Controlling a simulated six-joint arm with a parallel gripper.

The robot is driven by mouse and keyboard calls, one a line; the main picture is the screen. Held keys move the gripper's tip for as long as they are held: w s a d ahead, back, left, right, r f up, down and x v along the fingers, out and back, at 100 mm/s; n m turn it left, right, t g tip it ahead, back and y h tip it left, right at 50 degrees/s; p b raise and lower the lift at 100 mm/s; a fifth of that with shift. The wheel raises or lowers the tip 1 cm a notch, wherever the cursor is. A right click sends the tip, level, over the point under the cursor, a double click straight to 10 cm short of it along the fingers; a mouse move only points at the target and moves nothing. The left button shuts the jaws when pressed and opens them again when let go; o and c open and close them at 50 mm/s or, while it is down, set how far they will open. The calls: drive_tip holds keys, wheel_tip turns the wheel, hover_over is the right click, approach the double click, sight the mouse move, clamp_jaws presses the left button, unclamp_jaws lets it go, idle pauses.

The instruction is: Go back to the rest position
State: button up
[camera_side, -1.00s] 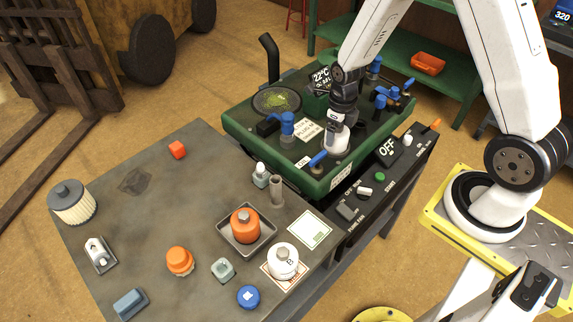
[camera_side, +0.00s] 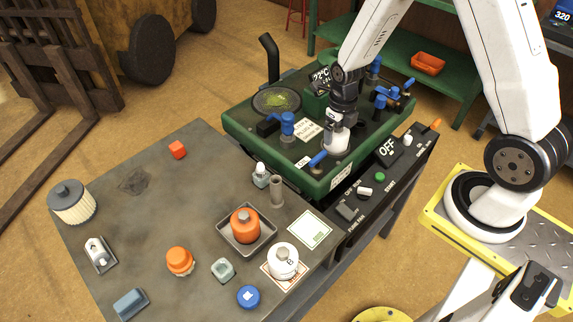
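My gripper (camera_side: 338,122) is at the end of my white arm, pointing down over the green machine (camera_side: 245,128). It is right above a white rounded part (camera_side: 336,140) on the machine's front right. The fingers are small and dark here, and I cannot tell whether they touch or grip the white part. A blue lever (camera_side: 318,159) lies just left of and below the white part.
A grey table (camera_side: 140,215) on the left holds an orange bottle in a tray (camera_side: 228,239), a white bottle marked B (camera_side: 284,262), a filter (camera_side: 72,203) and small parts. A control panel (camera_side: 358,200) reading OFF runs along the machine's front. Blue valves (camera_side: 382,100) stand behind my gripper.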

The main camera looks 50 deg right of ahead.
drive_tip(key=shift+o, duration=0.3)
idle(0.5)
drive_tip(key=n, duration=0.3)
drive_tip(key=shift+n, duration=1.5)
drive_tip(key=shift+n, duration=0.3)
drive_tip(key=n, duration=0.2)
drive_tip(key=shift+n, duration=1.7)
